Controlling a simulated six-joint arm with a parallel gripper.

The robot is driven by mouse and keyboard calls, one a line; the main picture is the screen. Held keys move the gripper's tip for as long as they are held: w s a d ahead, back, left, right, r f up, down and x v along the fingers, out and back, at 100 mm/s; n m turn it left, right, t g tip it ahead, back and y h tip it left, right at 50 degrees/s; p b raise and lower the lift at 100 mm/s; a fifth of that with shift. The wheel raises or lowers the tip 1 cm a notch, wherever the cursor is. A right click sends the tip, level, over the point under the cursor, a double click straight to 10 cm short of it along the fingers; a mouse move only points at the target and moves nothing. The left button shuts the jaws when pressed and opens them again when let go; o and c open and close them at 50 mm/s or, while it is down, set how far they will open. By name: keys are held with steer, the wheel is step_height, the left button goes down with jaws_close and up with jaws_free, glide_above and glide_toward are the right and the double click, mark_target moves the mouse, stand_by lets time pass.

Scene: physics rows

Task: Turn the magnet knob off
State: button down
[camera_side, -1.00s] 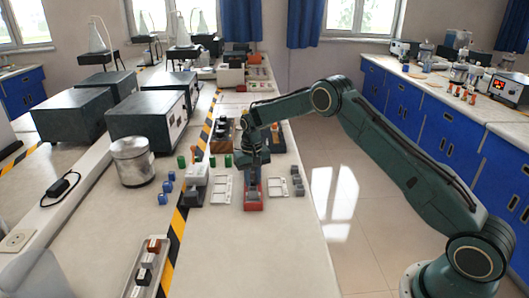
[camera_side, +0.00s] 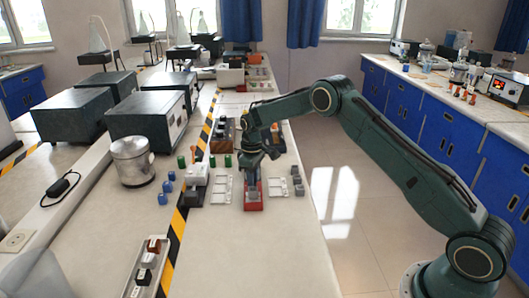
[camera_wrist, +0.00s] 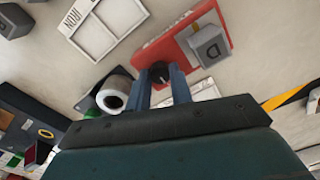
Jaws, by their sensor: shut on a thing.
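The magnet base is a red block (camera_wrist: 165,45) with a grey block marked with a letter (camera_wrist: 208,45) on it. It also shows in the side view as a red base (camera_side: 253,206) on the bench. The dark round magnet knob (camera_wrist: 159,70) is at the edge of the red base, between the two blue-grey fingers of my gripper (camera_wrist: 162,79). My gripper (camera_side: 252,172) reaches down over the far end of the base in the side view and is shut on the knob. The fingers hide the knob's sides, and its pointer or marking cannot be read.
White slotted frames (camera_side: 222,189) lie left of the base, and grey blocks (camera_side: 297,181) lie right of it. A white-topped device (camera_side: 195,180) stands further left. A white ring-ended cylinder (camera_wrist: 113,94) is close beside the fingers.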

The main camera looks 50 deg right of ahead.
stand_by(0.3)
steer(key=c, duration=1.2)
jaws_free()
steer(key=shift+c, duration=0.2)
steer(key=shift+r, duration=0.1)
step_height(320, 180, up, 14)
